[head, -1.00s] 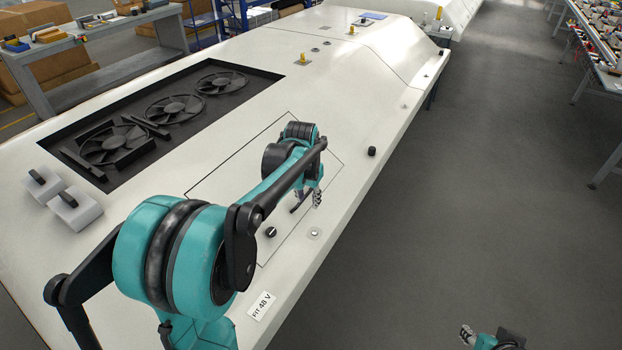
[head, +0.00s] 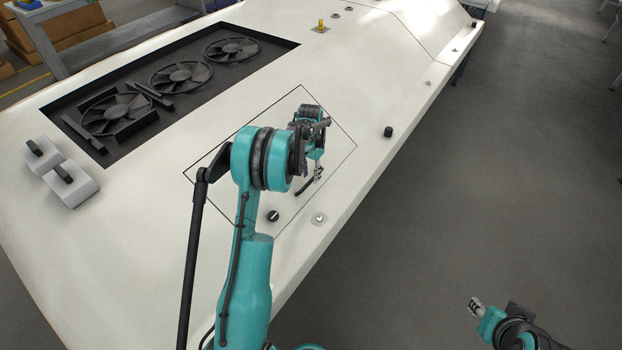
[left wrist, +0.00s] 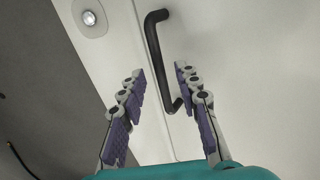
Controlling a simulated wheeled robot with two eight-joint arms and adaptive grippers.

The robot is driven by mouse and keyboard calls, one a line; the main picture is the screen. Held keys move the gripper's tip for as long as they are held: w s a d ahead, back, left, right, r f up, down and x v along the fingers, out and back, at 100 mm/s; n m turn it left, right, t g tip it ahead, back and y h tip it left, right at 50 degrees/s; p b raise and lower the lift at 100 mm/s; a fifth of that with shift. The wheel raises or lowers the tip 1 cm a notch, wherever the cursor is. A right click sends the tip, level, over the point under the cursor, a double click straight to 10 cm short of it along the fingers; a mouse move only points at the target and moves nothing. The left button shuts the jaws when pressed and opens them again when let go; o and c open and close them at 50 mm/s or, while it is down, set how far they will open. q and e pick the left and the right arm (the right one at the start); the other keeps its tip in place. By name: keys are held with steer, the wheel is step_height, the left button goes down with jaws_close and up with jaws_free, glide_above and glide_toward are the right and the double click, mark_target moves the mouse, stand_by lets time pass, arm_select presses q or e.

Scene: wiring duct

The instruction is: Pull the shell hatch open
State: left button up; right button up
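The shell hatch (head: 335,150) is a white panel outlined by a thin dark seam in the sloping white shell. It lies flush in the head view. Its handle is a black bar; it shows in the left wrist view (left wrist: 153,38) and partly in the head view (head: 305,187). My left gripper (head: 318,173) is over the hatch. In the left wrist view, my left gripper (left wrist: 160,72) is open, with the handle's lower part between its spread fingers; I cannot tell if they touch. My right gripper (head: 475,305) is at the lower right, away from the shell, too small to read.
A dark knob (head: 273,215) sits near the hatch's near corner, and a round silver button (head: 319,219) is beside it. A black knob (head: 388,132) is by the shell's edge. A fan recess (head: 160,85) and two grey blocks (head: 68,183) lie left. Floor is clear at right.

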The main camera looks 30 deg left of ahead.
arm_select(q)
steer(key=shift+f, duration=0.75)
jaws_close()
steer(key=shift+r, duration=0.1)
